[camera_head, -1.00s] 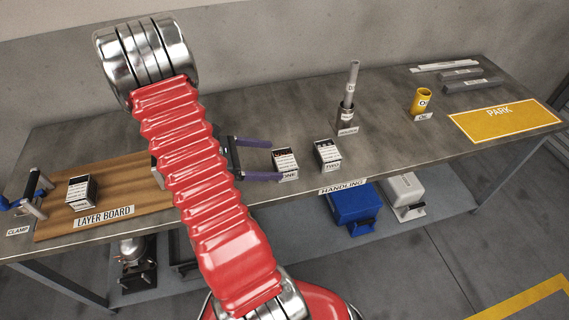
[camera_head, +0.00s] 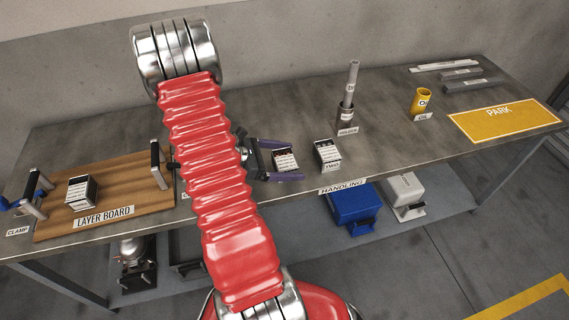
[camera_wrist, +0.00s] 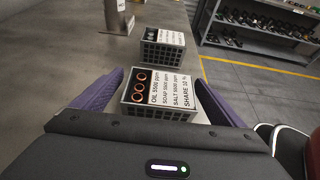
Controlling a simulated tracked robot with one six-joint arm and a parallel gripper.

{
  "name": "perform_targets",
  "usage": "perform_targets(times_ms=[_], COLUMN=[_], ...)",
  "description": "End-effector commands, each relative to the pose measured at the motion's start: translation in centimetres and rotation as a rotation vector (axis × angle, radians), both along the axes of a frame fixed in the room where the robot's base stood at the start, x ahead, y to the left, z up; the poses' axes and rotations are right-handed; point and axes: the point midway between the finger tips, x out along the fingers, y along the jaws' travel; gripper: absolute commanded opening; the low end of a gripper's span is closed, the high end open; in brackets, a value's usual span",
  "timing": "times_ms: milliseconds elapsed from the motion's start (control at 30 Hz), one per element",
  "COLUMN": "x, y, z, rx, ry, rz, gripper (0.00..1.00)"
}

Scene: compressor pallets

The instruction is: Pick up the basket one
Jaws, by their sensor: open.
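Basket one (camera_head: 285,160) is a small grey crate with a white printed label, standing on the bench. In the wrist view basket one (camera_wrist: 160,97) shows dark round items with orange rings beside its label. My gripper (camera_head: 285,160) is open, its two purple fingers on either side of basket one. In the wrist view the fingers of my gripper (camera_wrist: 161,92) flank the basket left and right, with a gap at the left. I cannot tell whether the right finger touches it. The basket's near lower part is hidden behind the gripper body.
Basket two (camera_head: 327,154) stands just right of basket one, and beyond it in the wrist view (camera_wrist: 162,48). A holder (camera_head: 346,118) with a grey tube stands behind. Another basket (camera_head: 82,193) is on the layer board (camera_head: 130,198). The yellow PARK area (camera_head: 505,118) is clear.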

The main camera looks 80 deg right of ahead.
Motion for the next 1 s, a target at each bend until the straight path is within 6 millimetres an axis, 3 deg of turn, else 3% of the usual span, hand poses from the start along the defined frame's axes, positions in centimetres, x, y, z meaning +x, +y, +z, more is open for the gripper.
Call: perform_targets(times_ms=[233,767,1000], x=[-2.0,-2.0,-2.0], y=[-1.2,-1.2,-1.2], z=[-1.0,-1.0,-1.0], rx=[0.001,0.000,0.000], ry=[-0.001,0.000,0.000], rz=[-0.001,0.001,0.001], gripper=[0.92,0.92,0.77])
